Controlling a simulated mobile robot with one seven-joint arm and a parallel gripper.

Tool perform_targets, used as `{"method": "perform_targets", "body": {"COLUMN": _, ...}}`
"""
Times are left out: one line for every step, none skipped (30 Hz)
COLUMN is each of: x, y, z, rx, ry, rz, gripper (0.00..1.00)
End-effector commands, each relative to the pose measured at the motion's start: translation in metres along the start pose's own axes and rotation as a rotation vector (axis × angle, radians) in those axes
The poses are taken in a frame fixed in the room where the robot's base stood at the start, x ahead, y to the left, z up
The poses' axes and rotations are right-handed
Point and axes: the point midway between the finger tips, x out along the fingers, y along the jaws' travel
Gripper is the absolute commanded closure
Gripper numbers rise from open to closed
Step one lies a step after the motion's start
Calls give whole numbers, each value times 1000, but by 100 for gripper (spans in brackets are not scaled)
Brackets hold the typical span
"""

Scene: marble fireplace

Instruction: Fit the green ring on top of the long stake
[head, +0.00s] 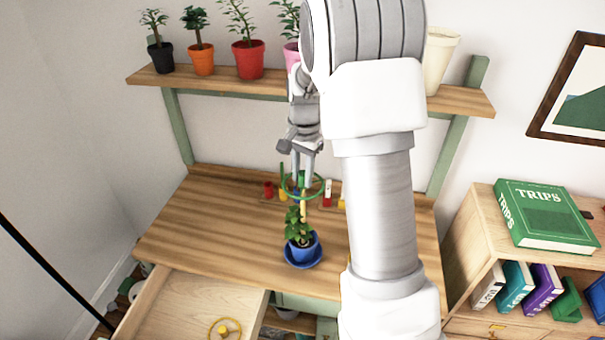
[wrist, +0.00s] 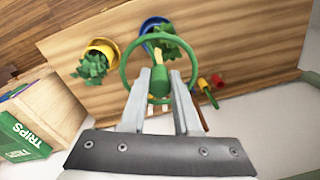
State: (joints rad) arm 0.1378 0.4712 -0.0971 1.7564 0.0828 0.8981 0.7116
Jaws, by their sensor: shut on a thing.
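In the head view my gripper (head: 303,168) points down above the bench, shut on a green part of the green ring (head: 322,188). In the wrist view the fingers (wrist: 165,80) close about this upright green piece, with the ring (wrist: 124,72) circling beyond and around the fingertips. A pale yellow stake (head: 303,207) shows just below the ring, over the plant in a blue pot (head: 303,249). Its pale end (wrist: 157,56) also shows next to the green piece in the wrist view. I cannot tell whether stake and ring touch.
Small red and other coloured items (head: 268,190) lie at the bench's back. A yellow pot (wrist: 102,46) with a plant stands beside the blue one. Potted plants (head: 248,58) line the shelf above. An open drawer (head: 190,305) juts out in front. Bench left is clear.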

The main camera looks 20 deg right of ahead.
Motion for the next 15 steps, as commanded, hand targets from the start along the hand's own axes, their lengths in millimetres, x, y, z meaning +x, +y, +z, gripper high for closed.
{"method": "perform_targets", "body": {"x": 2, "y": 0, "z": 0, "rx": 0, "ry": 0, "rz": 0, "gripper": 100}}
{"method": "perform_targets", "body": {"x": 3, "y": 0, "z": 0, "rx": 0, "ry": 0, "rz": 0, "gripper": 100}}
{"method": "perform_targets", "body": {"x": 4, "y": 0, "z": 0, "rx": 0, "ry": 0, "rz": 0, "gripper": 100}}
{"method": "perform_targets", "body": {"x": 5, "y": 0, "z": 0, "rx": 0, "ry": 0, "rz": 0, "gripper": 100}}
{"method": "perform_targets", "body": {"x": 6, "y": 0, "z": 0, "rx": 0, "ry": 0, "rz": 0, "gripper": 100}}
{"method": "perform_targets", "body": {"x": 7, "y": 0, "z": 0, "rx": 0, "ry": 0, "rz": 0, "gripper": 100}}
{"method": "perform_targets", "body": {"x": 7, "y": 0, "z": 0, "rx": 0, "ry": 0, "rz": 0, "gripper": 100}}
{"method": "perform_targets", "body": {"x": 8, "y": 0, "z": 0, "rx": 0, "ry": 0, "rz": 0, "gripper": 100}}
{"method": "perform_targets", "body": {"x": 8, "y": 0, "z": 0, "rx": 0, "ry": 0, "rz": 0, "gripper": 100}}
{"method": "perform_targets", "body": {"x": 8, "y": 0, "z": 0, "rx": 0, "ry": 0, "rz": 0, "gripper": 100}}
{"method": "perform_targets", "body": {"x": 8, "y": 0, "z": 0, "rx": 0, "ry": 0, "rz": 0, "gripper": 100}}
{"method": "perform_targets", "body": {"x": 8, "y": 0, "z": 0, "rx": 0, "ry": 0, "rz": 0, "gripper": 100}}
{"method": "perform_targets", "body": {"x": 8, "y": 0, "z": 0, "rx": 0, "ry": 0, "rz": 0, "gripper": 100}}
{"method": "perform_targets", "body": {"x": 8, "y": 0, "z": 0, "rx": 0, "ry": 0, "rz": 0, "gripper": 100}}
{"method": "perform_targets", "body": {"x": 8, "y": 0, "z": 0, "rx": 0, "ry": 0, "rz": 0, "gripper": 100}}
